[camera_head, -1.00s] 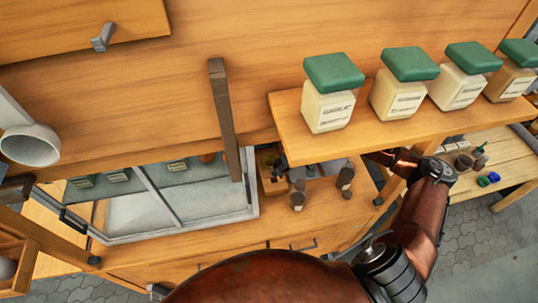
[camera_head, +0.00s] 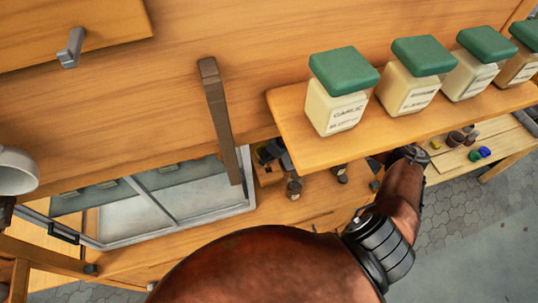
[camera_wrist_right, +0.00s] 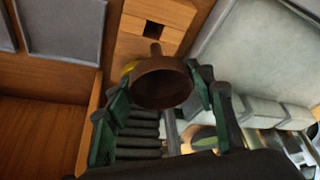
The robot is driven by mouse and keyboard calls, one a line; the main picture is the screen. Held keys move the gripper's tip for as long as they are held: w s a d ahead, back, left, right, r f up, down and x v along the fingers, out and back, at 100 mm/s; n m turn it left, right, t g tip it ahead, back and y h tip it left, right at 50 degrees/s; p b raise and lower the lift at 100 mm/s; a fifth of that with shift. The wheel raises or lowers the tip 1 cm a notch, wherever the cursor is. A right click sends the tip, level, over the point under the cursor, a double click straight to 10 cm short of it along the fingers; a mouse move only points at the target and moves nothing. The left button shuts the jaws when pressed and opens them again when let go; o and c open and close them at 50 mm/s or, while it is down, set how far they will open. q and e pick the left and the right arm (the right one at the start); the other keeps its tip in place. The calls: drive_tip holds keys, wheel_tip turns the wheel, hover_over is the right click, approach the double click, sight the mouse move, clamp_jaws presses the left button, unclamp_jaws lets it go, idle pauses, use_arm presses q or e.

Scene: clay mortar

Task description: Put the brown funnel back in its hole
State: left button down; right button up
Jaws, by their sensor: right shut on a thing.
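The brown funnel (camera_wrist_right: 162,86) is in the right wrist view, its round open mouth toward the camera and its narrow stem pointing up in the picture. My right gripper (camera_wrist_right: 164,78) is shut on it, one green-padded finger on each side. A wooden block with a dark square hole (camera_wrist_right: 153,30) lies just beyond the stem; the hole looks empty, and the stem appears outside it. Whether the stem touches the wood I cannot tell. My left gripper is not in view.
Small dark bottles (camera_head: 294,188) stand on the counter below. A grey-framed glass case (camera_head: 200,195) is at left. A side table (camera_head: 500,160) with small pots stands at right.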

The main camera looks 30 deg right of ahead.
drive_tip(key=shift+s+f, duration=0.15)
drive_tip(key=shift+f, duration=0.3)
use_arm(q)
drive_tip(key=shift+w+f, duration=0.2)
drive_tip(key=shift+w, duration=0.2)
use_arm(e)
drive_tip(key=shift+f, duration=1.55)
use_arm(q)
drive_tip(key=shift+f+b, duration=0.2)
drive_tip(key=shift+b, duration=0.2)
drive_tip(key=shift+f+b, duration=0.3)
drive_tip(key=shift+b, duration=0.05)
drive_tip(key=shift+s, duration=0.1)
use_arm(e)
drive_tip(key=shift+r, duration=0.1)
use_arm(q)
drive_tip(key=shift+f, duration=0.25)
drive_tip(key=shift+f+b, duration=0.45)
drive_tip(key=shift+b, duration=0.25)
use_arm(e)
drive_tip(key=shift+f, duration=0.35)
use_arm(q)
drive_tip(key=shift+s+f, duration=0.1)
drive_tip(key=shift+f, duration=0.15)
use_arm(e)
drive_tip(key=shift+f, duration=0.15)
